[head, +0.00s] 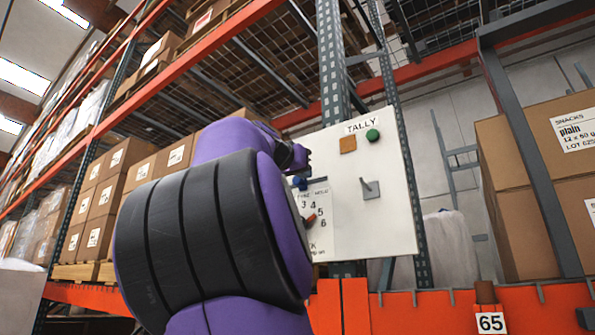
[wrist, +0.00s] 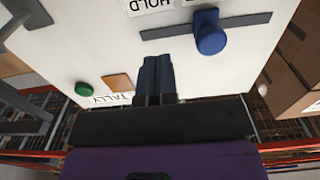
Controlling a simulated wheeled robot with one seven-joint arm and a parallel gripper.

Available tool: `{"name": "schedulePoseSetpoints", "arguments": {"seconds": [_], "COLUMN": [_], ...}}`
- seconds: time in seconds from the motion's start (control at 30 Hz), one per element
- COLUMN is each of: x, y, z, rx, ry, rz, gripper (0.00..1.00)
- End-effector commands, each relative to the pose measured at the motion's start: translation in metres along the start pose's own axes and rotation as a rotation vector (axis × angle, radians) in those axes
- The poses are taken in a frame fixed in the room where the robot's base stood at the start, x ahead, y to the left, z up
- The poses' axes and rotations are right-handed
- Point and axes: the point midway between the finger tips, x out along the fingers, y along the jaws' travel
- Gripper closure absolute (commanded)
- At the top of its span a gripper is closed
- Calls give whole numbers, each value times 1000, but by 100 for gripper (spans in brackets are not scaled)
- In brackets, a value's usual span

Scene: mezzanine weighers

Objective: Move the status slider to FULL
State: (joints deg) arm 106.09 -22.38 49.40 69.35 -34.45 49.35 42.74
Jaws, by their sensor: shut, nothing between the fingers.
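The status slider is a blue knob (wrist: 210,35) on a dark slot (wrist: 250,20) in the white tally board (wrist: 75,35). In the wrist view the board appears upside down, and the knob stands near the middle of the slot. A HOLD label (wrist: 147,4) shows beyond the slot; no FULL label is legible. In the head view the knob (head: 300,183) shows beside my arm, which hides the board's left part. My gripper (wrist: 157,58) is shut and empty. Its fingertips appear left of the knob in the wrist view, apart from it, near the slot's left end.
The board also carries a green button (head: 372,135), an orange square (head: 347,144), a grey lever (head: 369,188) and a numbered dial with a red pointer (head: 309,222). Rack uprights (head: 332,60) and cartons (head: 540,140) stand around it. An orange beam (head: 450,310) runs below.

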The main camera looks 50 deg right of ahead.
Motion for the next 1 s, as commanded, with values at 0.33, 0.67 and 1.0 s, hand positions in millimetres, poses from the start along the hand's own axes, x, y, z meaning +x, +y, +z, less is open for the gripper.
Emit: {"name": "schedulePoseSetpoints", "arguments": {"seconds": [0.33,0.67,1.0], "x": [3,11,20], "y": [0,0,0], "z": [0,0,0], "rx": [0,0,0], "ry": [-1,0,0], "rz": [0,-1,0], "gripper": [100,100,100]}}
